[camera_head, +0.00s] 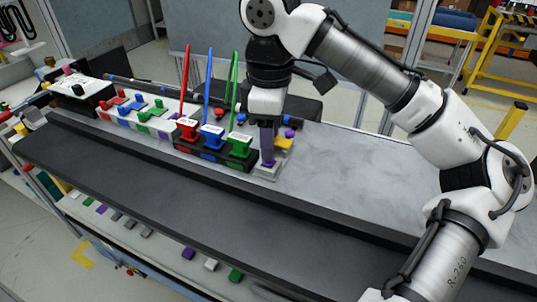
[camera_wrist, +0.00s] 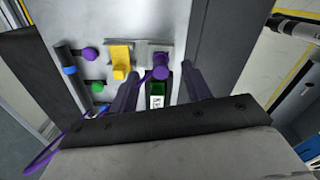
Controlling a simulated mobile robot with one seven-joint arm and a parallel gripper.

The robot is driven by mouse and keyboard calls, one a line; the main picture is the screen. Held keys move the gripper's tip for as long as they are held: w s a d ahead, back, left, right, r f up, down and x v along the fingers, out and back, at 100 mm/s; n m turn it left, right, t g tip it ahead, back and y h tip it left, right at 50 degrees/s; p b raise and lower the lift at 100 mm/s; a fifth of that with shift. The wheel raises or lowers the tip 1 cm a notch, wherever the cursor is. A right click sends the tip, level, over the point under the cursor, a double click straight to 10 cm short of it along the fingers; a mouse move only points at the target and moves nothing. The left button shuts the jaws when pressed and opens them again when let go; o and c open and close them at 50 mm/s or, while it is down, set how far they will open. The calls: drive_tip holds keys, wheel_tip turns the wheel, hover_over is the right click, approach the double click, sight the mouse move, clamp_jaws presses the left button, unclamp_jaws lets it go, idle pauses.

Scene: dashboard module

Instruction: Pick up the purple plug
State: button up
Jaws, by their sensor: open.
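The purple plug (camera_wrist: 160,66) shows in the wrist view between the two fingers of my gripper (camera_wrist: 161,74), at the end of a grey block (camera_wrist: 144,50). The dark purple fingers stand apart on both sides of it, and a gap shows on each side. In the head view my gripper (camera_head: 267,158) points down over the near right end of the row, at the light grey block (camera_head: 266,171). There the fingers largely hide the plug, and I cannot tell plug from finger.
Red (camera_head: 187,131), blue (camera_head: 211,137) and green (camera_head: 239,146) plugs with upright rods stand close left of my gripper. A yellow piece (camera_wrist: 121,58) and a purple knob (camera_wrist: 89,54) sit beside the purple plug. The grey tabletop (camera_head: 370,185) to the right is clear.

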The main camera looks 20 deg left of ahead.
drive_tip(key=shift+a+f, duration=0.15)
drive_tip(key=shift+f, duration=1.7)
clamp_jaws()
